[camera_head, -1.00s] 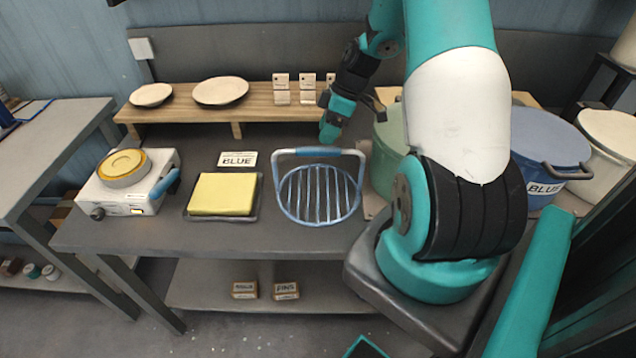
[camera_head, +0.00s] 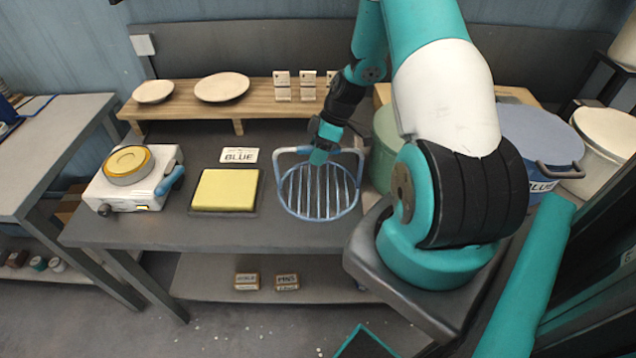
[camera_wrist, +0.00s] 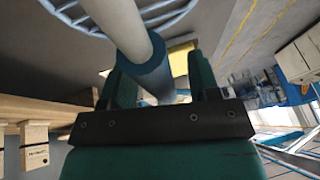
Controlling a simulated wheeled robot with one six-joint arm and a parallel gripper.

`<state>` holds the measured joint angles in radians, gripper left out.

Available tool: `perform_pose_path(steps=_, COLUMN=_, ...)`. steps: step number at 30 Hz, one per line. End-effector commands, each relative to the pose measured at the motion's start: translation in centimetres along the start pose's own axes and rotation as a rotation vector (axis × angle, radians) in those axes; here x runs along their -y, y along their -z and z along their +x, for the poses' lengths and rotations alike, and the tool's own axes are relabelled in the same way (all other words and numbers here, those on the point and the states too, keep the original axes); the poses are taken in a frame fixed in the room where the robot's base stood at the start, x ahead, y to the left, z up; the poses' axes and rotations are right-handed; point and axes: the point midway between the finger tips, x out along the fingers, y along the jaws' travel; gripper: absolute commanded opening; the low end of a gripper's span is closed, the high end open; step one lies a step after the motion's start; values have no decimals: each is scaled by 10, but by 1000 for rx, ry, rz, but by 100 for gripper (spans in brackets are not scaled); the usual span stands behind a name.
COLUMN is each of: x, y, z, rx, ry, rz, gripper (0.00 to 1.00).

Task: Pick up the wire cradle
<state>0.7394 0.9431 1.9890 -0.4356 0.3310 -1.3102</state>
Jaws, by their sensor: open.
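The wire cradle (camera_head: 318,192) is a round, blue-grey wire basket with parallel bars and a raised handle at its back. It rests on the dark table, right of the yellow pad. My gripper (camera_head: 319,157) is at the middle of the handle in the head view and hides part of it. In the wrist view the handle bar (camera_wrist: 128,38), pale with a blue grip, runs between the two teal fingers of my open gripper (camera_wrist: 160,85). Part of the cradle's wire rim (camera_wrist: 85,15) shows at the top left there. Contact between the fingers and the handle cannot be told.
A yellow pad (camera_head: 225,190) on a dark tray and a white device (camera_head: 130,180) stand to the left. A "BLUE" card (camera_head: 239,155) lies behind the pad. A wooden shelf (camera_head: 195,108) with plates is behind. A green pot (camera_head: 384,150) stands close on the right.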

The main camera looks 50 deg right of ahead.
Motion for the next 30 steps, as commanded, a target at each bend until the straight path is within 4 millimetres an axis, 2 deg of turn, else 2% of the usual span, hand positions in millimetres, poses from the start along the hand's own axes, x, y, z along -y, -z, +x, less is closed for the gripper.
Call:
perform_pose_path(steps=21, x=-1, y=-2, z=4, rx=0, ry=0, rz=0, gripper=56)
perform_pose_path(steps=22, x=-1, y=-2, z=4, rx=0, ry=0, rz=0, gripper=54)
perform_pose_path(steps=28, x=-1, y=-2, z=4, rx=0, ry=0, rz=0, gripper=8)
perform_pose_path(steps=29, x=-1, y=-2, z=4, rx=0, ry=0, rz=0, gripper=3)
perform_pose_path(steps=30, x=-1, y=-2, z=4, rx=0, ry=0, rz=0, gripper=3)
